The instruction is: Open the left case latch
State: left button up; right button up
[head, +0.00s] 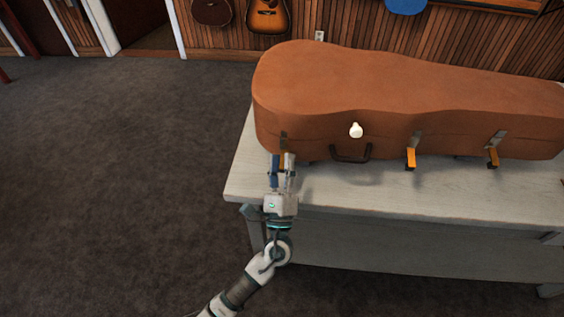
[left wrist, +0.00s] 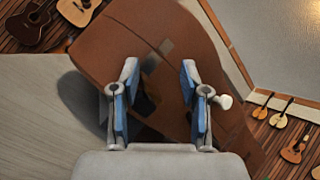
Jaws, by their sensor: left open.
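A brown instrument case (head: 370,85) lies shut on a pale table, its front side facing me. The left latch (head: 284,137) is at the left end of that front; its dark plate shows, and a bit of orange shows lower down, mostly hidden by my gripper. My left gripper (head: 282,156) is open, its fingers pointing at the case just below the latch plate. In the left wrist view, the case (left wrist: 125,45) lies beyond the open blue-padded fingers (left wrist: 158,75), with a latch plate (left wrist: 166,46) ahead between them. I cannot tell whether they touch. My right gripper is not in view.
A middle latch (head: 411,152) and a right latch (head: 493,152) have orange levers hanging down. A dark handle (head: 350,154) and a white knob (head: 356,130) are right of my gripper. The table (head: 400,193) has bare room in front. Guitars (head: 268,15) hang behind.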

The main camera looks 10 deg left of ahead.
pick_arm(q)
jog(key=v, duration=1.1)
jog(key=shift+s+f, duration=0.25)
jog(key=shift+f, duration=0.1)
jog(key=shift+d, duration=0.1)
